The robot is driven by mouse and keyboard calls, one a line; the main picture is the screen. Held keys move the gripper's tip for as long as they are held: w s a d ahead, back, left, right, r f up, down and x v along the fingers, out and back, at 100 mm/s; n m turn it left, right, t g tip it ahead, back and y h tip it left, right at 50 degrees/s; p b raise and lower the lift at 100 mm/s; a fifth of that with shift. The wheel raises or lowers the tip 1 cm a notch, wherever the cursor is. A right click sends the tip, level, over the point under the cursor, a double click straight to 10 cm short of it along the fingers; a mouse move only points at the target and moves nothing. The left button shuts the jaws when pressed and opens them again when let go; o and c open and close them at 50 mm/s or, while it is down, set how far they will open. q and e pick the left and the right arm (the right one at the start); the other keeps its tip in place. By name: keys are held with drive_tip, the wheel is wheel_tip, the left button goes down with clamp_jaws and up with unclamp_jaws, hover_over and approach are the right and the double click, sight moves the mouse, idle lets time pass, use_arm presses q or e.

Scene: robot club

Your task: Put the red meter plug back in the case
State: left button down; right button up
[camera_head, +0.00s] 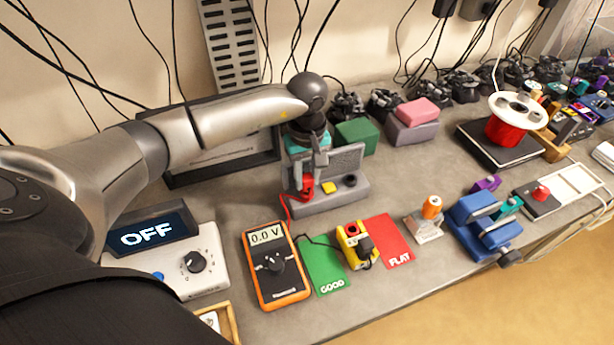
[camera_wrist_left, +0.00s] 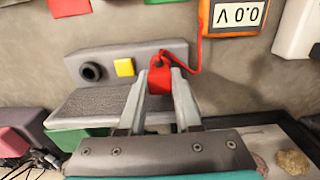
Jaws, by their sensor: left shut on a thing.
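The red meter plug (camera_head: 308,181) is between the fingers of my left gripper (camera_head: 305,187), with its red lead running to the orange meter (camera_head: 254,278), which reads 0.0 V. In the left wrist view the two fingers (camera_wrist_left: 160,75) are shut on the red plug (camera_wrist_left: 159,80). The grey case (camera_head: 345,196) has a yellow square and a black round socket on its front strip. In the wrist view the plug is at the end of the case's strip (camera_wrist_left: 105,58), beside the yellow square; I cannot tell if it is seated. My right gripper is not in view.
A green GOOD card (camera_head: 323,263) and a red FLAT card (camera_head: 389,240) flank a yellow holder (camera_head: 354,251) with a black part. A white unit with an OFF display (camera_head: 152,232) stands at left. Green (camera_head: 357,135) and pink blocks are behind the case.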

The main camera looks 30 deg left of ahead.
use_arm(q)
drive_tip(key=shift+f+b, duration=0.1)
drive_tip(key=shift+b, duration=0.35)
idle(1.1)
drive_tip(key=shift+f+b, duration=0.4)
drive_tip(key=shift+b, duration=0.1)
drive_tip(key=shift+f+b, duration=0.35)
drive_tip(key=shift+b, duration=0.5)
idle(1.5)
drive_tip(key=c, duration=0.5)
unclamp_jaws()
wheel_tip(320, 180, up, 15)
drive_tip(key=shift+r, duration=0.1)
